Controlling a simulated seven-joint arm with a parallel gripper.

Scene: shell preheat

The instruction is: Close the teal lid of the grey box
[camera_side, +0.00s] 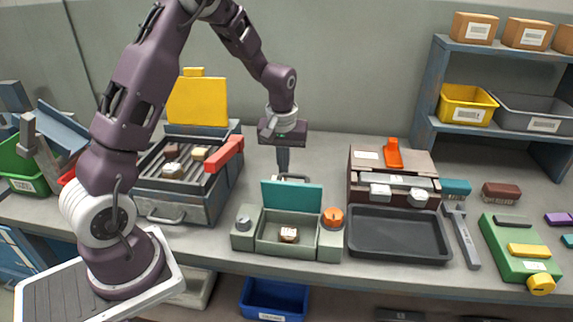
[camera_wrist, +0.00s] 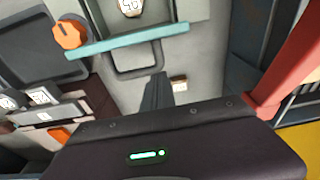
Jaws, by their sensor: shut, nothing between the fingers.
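The grey box (camera_side: 270,241) stands near the front middle of the bench, with its teal lid (camera_side: 292,195) raised upright at its back edge. A small brown item with a white top (camera_side: 289,234) lies inside it. An orange knob (camera_side: 332,217) is on the box's right side and a grey knob on its left. My gripper (camera_side: 283,168) is shut and empty, pointing down behind the lid. In the wrist view the fingers (camera_wrist: 158,92) show close to the teal lid (camera_wrist: 128,40), on its back side, apart from it. The orange knob also shows there (camera_wrist: 70,34).
A black tray (camera_side: 398,236) lies right of the box, with a brown device (camera_side: 365,186) behind it. A grey grill unit (camera_side: 178,203) with a red handle (camera_side: 225,154) and raised yellow lid (camera_side: 197,101) stands left.

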